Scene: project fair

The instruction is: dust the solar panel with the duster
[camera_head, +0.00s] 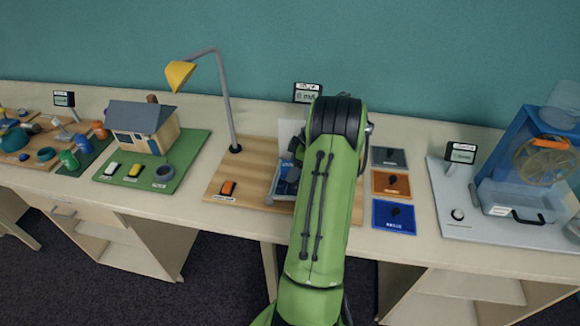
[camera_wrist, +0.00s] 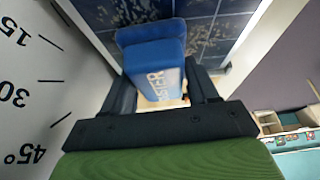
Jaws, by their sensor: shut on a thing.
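The duster (camera_wrist: 155,62) is a blue block with white lettering, partly covered by the fingers. My gripper (camera_wrist: 163,88) is shut on it, one finger on each side. The solar panel (camera_wrist: 207,32) has dark blue tiles and a pale frame, and lies just beyond the duster in the wrist view. I cannot tell whether the duster touches it. In the head view only the left part of the solar panel (camera_head: 284,187) shows on the wooden board (camera_head: 240,185); my green arm hides the rest and my gripper.
A white angle board (camera_wrist: 28,90) with degree marks stands close beside my gripper. A lamp (camera_head: 222,95) with a yellow shade rises left of the panel. Grey, orange and blue squares (camera_head: 394,214) lie right of my arm. A model house (camera_head: 142,128) stands further left.

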